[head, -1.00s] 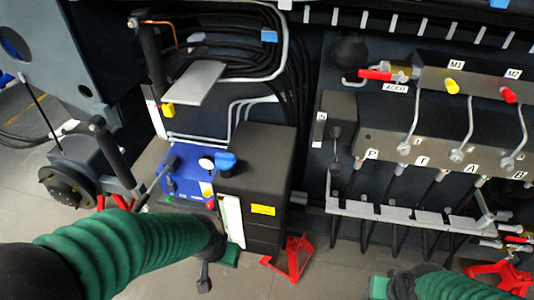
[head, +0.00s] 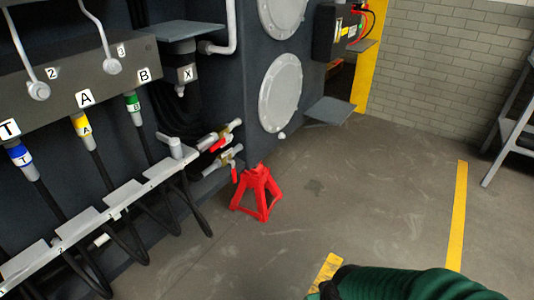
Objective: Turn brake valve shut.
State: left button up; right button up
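Two small brass valves with red handles sit at the lower right end of the hose panel, an upper valve (head: 228,132) and a lower valve (head: 229,160). I cannot tell from any label which, if either, is the brake valve. My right arm's green sleeve comes in from the bottom right. Its dark wrist end is at the bottom edge, well below and to the right of these valves. The fingers of my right gripper are cut off or hidden there, so its opening does not show. My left gripper is out of view.
A red jack stand (head: 257,192) stands on the floor beside the panel. A grey step (head: 330,111) juts out from the chassis. The floor (head: 370,190) to the right is clear.

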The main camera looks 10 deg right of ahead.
aim_at(222, 141)
jog(key=i+j+u, duration=0.15)
jog(key=j+u, duration=0.2)
jog(key=i+j+u, duration=0.15)
jog(key=u, duration=0.2)
jog(key=i, duration=0.45)
jog(key=l+u, duration=0.05)
